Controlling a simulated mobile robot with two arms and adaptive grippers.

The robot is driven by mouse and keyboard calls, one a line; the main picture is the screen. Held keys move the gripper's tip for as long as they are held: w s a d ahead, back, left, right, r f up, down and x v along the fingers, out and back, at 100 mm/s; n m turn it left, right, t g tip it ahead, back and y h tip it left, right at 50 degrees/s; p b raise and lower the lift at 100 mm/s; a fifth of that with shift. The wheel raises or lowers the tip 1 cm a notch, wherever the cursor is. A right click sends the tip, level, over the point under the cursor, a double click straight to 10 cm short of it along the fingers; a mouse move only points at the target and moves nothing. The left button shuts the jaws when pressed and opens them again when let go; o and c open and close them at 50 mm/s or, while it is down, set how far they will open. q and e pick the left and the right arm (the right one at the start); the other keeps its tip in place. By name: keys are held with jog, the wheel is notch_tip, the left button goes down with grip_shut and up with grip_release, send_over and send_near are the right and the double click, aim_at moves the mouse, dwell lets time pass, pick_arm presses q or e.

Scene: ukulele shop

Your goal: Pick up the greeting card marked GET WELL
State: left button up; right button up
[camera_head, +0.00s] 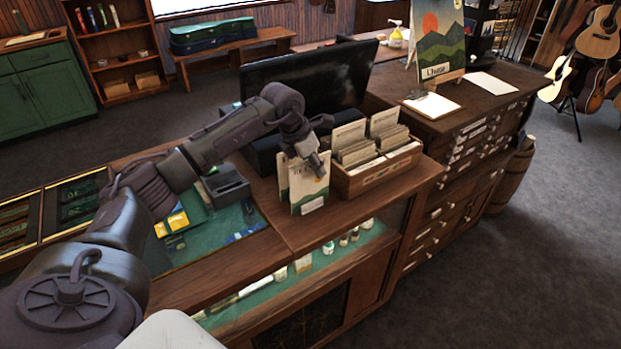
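A wooden card box (377,177) stands on the counter with several upright cream cards (352,139) in two rows. The writing on the cards is too small to read, so I cannot tell which is marked GET WELL. A card-like panel with a green landscape picture (298,192) stands upright just left of the box. My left gripper (319,168) points down in front of this panel's upper right, beside the box's left end. Its fingers are small and dark, and I cannot tell whether they are open or touching the panel. My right gripper is not in view.
A dark monitor (308,80) stands behind the box and my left arm. A black holder (225,186) is on the counter to the left. A landscape poster (437,45) and clipboard (431,105) are on the drawer cabinet at right. Bare wood lies along the counter's front edge.

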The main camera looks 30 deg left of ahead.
pick_arm(q)
jog(key=shift+f, duration=0.15)
jog(key=shift+f+b, duration=0.25)
jog(key=shift+b, duration=0.05)
dwell(0.4)
grip_shut()
